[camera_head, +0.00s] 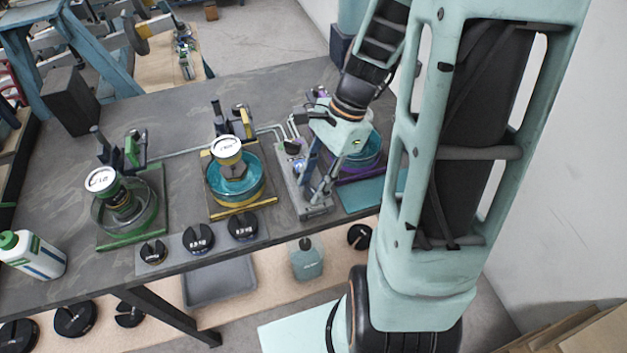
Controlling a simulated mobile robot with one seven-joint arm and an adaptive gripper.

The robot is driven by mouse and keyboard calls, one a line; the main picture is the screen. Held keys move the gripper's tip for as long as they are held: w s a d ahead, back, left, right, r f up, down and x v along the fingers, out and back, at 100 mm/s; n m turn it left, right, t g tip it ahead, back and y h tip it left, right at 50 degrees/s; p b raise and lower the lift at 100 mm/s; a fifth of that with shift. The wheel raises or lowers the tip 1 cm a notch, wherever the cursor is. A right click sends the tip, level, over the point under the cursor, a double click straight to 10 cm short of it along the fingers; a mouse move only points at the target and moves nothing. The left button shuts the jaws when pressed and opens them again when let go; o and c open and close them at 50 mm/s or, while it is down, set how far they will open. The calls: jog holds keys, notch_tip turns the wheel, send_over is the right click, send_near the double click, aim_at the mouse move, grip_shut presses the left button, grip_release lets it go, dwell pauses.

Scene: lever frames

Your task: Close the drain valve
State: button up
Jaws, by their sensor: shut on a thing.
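A narrow grey valve block (318,211) stands on the dark workbench, right of the middle glass vessel, with thin pipes running into its far end. My gripper (317,192) reaches down over this block from the upper right. Its fingers are closed low at the near part of the block, on what seems to be the drain valve's lever. The fingers hide the lever, so its angle cannot be told.
A blue-filled vessel (250,187) on a yellow-edged base stands left of my gripper. A vessel on a green base (160,205) is farther left. Black slotted weights (198,238) lie along the front edge. A vessel on a purple base (372,160) stands close behind my gripper.

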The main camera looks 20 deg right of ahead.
jog(key=shift+n, duration=0.4)
jog(key=n+g+p, duration=0.1)
jog(key=n, duration=0.1)
jog(key=shift+w+n, duration=0.1)
jog(key=shift+n, duration=0.3)
jog(key=n, duration=0.1)
jog(key=n+g+h, duration=0.1)
jog(key=n, duration=0.1)
jog(key=shift+w+a+n+p, duration=0.1)
jog(key=shift+a+n+p, duration=0.05)
jog(key=shift+n+p, duration=0.2)
jog(key=n+g+h, duration=0.1)
jog(key=n, duration=0.3)
jog(key=shift+a+h+p, duration=0.1)
jog(key=shift+h+p, duration=0.2)
jog(key=shift+h, duration=0.1)
jog(key=shift+n+h, duration=0.7)
jog(key=shift+n, duration=1.25)
jog(key=o, duration=1.2)
jog(key=shift+c, duration=0.2)
